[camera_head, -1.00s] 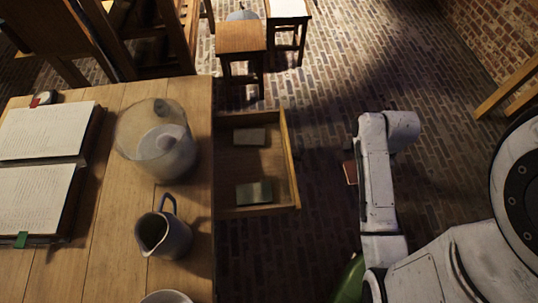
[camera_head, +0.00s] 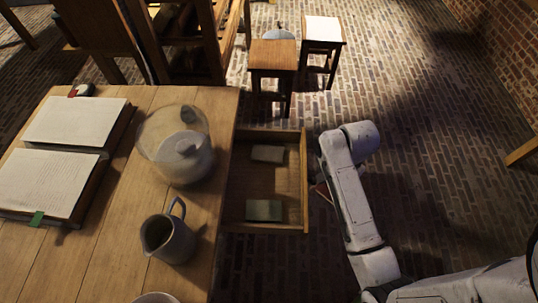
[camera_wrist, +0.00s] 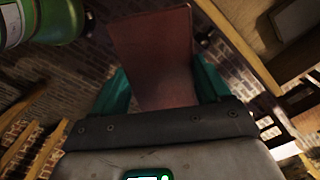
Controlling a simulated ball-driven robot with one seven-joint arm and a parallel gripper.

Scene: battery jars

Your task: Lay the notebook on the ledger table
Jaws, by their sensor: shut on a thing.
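My gripper (camera_wrist: 160,84) is shut on a reddish-brown notebook (camera_wrist: 155,45), which stands out flat between the two teal fingers in the wrist view. The wooden table (camera_head: 105,255) on the left carries a large open ledger (camera_head: 60,180) with cream pages and a green tab.
A glass jar (camera_head: 175,145) and a grey jug (camera_head: 168,238) stand near the table's right side. An open drawer (camera_head: 306,190) with two small blocks juts out from the table. Two stools (camera_head: 273,57) stand behind.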

